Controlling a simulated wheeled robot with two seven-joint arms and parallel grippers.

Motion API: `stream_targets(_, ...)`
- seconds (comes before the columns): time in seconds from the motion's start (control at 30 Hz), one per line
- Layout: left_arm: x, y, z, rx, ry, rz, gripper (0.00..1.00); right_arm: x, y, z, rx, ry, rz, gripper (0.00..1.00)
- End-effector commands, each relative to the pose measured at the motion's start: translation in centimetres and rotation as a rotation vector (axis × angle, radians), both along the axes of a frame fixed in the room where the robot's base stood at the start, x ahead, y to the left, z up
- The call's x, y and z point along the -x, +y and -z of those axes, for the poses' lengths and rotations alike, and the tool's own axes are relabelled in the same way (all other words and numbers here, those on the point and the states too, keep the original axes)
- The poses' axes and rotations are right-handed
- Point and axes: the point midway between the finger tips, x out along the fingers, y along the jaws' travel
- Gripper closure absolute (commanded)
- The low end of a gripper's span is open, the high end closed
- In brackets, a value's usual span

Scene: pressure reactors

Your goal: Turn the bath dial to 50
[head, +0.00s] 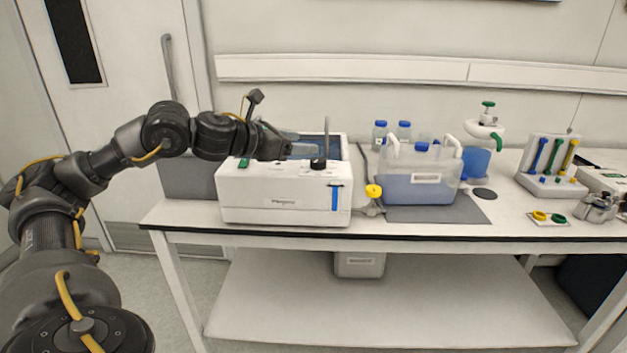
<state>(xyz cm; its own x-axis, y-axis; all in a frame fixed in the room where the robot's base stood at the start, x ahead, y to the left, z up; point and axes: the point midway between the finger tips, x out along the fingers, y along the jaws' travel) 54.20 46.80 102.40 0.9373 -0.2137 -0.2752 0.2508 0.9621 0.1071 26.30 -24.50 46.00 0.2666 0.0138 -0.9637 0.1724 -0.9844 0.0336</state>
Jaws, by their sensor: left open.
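The white bath (285,198) stands at the left end of the bench, with an open basin at its back. Its black dial (318,163) sits on the top face near the front right, with a thin grey rod standing behind it. My left gripper (305,151) reaches in from the left over the bath's top. Its jaws are open and their tips are at or just beside the dial; I cannot tell if they touch it. The dial's markings are too small to read. My right gripper is not in view.
A clear tub (420,180) of bluish liquid stands on a grey mat right of the bath. A yellow knob (374,191) is between them. Blue-capped bottles (380,133) stand behind. A rack of coloured tools (551,165) is at the right. The bench's front edge (400,234) is clear.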

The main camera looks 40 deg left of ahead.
Motion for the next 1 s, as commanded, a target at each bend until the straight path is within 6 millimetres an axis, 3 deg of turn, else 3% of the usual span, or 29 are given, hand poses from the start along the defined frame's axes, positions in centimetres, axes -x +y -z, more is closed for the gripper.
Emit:
stream_targets(0.03, 1.2, 1.1, 0.9, 0.01, 0.029, 0.013, 0.41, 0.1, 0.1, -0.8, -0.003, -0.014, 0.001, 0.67)
stream_targets(0.2, 4.0, 2.5, 1.7, 0.057, 0.116, 0.061, 0.41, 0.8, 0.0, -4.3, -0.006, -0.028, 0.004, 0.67)
stream_targets(0.43, 4.6, 2.6, 1.8, 0.071, 0.142, 0.079, 0.41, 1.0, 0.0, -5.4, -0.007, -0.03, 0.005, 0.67)
stream_targets(0.63, 2.9, 1.9, 2.4, 0.073, 0.14, 0.082, 0.41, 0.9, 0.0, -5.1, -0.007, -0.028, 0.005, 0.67)
stream_targets(1.0, -2.9, -0.1, 5.0, 0.072, 0.14, 0.08, 0.41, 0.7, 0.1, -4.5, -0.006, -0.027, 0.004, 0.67)
